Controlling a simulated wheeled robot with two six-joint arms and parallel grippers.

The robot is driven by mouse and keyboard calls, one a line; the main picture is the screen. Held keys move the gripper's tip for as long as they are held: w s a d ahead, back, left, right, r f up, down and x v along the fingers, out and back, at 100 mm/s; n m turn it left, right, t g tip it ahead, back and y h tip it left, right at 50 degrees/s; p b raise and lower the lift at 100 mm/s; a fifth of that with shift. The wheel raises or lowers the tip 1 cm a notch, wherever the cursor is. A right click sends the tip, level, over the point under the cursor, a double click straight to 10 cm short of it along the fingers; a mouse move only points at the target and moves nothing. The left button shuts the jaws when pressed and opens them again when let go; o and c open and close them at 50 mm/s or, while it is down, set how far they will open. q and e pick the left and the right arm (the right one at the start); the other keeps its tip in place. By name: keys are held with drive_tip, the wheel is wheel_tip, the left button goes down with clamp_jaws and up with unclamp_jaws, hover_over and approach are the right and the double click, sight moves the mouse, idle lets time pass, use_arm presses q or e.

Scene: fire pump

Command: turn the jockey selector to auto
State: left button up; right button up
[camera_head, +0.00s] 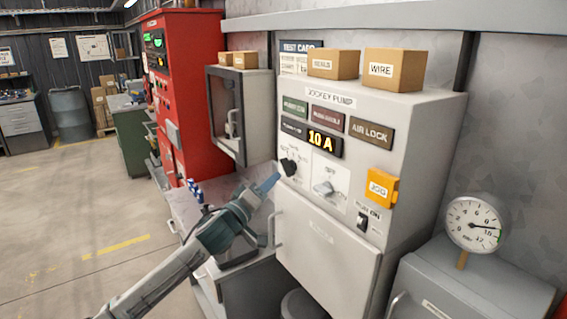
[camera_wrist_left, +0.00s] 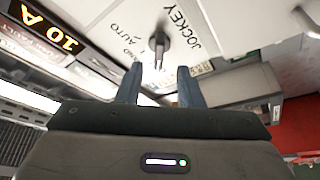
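The jockey selector (camera_head: 289,167) is a small black knob on the white jockey pump panel (camera_head: 430,132), below the lit 10 A display. In the left wrist view the selector (camera_wrist_left: 160,41) stands out from the panel, with an AUTO label beside it; which mark it points to is not clear. My left gripper (camera_head: 273,181) is just left of and below the selector in the head view. In the left wrist view its two blue fingers (camera_wrist_left: 160,82) are apart, with the knob ahead of the gap and no contact visible. My right gripper is not in view.
An open grey box (camera_head: 240,112) is at the left. Cardboard boxes (camera_head: 394,70) stand on top. A gauge (camera_head: 474,223) is at the right.

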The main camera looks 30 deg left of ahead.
sight(284, 170)
use_arm(q)
drive_tip(key=shift+w+d+r+p, duration=0.1)
drive_tip(key=shift+w+r+p, duration=0.25)
drive_tip(key=shift+w+r, duration=0.1)
drive_tip(key=shift+w, duration=0.35)
drive_tip(key=shift+p+x, duration=0.65)
drive_tip(key=shift+x, duration=0.15)
drive_tip(key=shift+f+x, duration=0.15)
drive_tip(key=shift+x, duration=0.55)
drive_tip(key=shift+f+x, duration=0.1)
drive_tip(key=shift+x, duration=0.6)
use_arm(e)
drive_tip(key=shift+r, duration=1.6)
use_arm(q)
drive_tip(key=shift+w, duration=0.1)
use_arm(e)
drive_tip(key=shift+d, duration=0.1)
use_arm(q)
drive_tip(key=c, duration=0.6)
